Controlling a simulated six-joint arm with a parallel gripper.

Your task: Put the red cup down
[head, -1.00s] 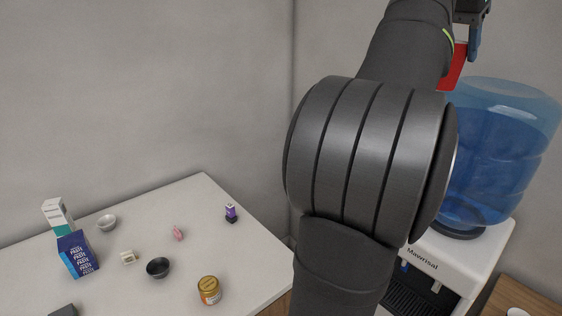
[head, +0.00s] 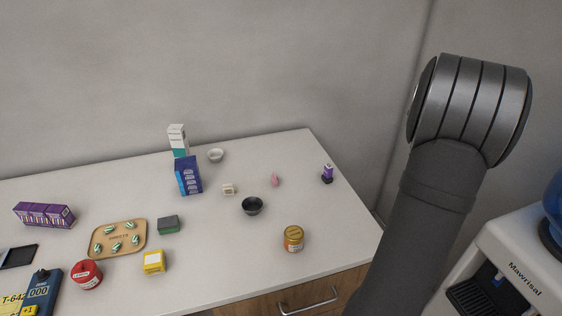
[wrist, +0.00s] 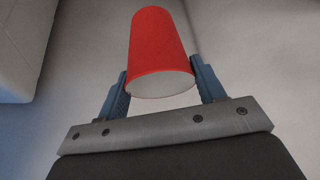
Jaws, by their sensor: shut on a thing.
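The red cup (wrist: 158,45) is in the wrist view, between the two blue fingers of my gripper (wrist: 161,88). My gripper is shut on the cup near its pale end, which faces the camera. The cup is held in the air, with grey wall or floor behind it. In the head view neither the cup nor my gripper shows; only part of my arm is seen at the right.
A white counter (head: 330,225) holds a black bowl (head: 252,206), a gold-lidded jar (head: 293,240), a blue box (head: 188,176), a tray of capsules (head: 146,240) and a red tin (head: 86,275). The right front is fairly clear. A water dispenser (head: 510,262) stands at right.

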